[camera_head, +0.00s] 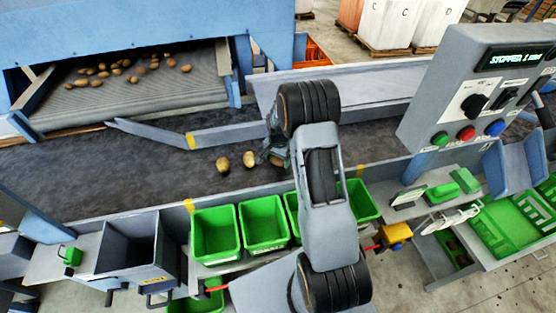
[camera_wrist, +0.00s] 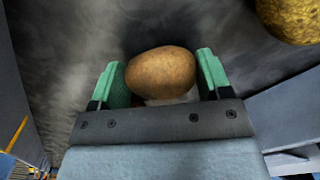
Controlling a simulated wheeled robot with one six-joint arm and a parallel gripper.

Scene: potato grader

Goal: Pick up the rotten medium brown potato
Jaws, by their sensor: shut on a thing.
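A brown potato (camera_wrist: 160,73) sits between the two green fingers of my gripper (camera_wrist: 161,80) in the wrist view. My gripper is shut on it. The potato's skin looks plain brown with a darker patch to the left; I cannot tell clearly whether it is rotten. In the head view my gripper (camera_head: 274,156) is low over the dark belt (camera_head: 100,170), and the held potato is mostly hidden behind my arm. I cannot tell whether it touches the belt.
Two loose potatoes, one (camera_head: 223,164) and a yellower one (camera_head: 249,160), lie on the belt left of my gripper. Green bins (camera_head: 215,232) line the near edge. A dark grey bin (camera_head: 130,245) stands at left. A control box (camera_head: 480,90) is at right.

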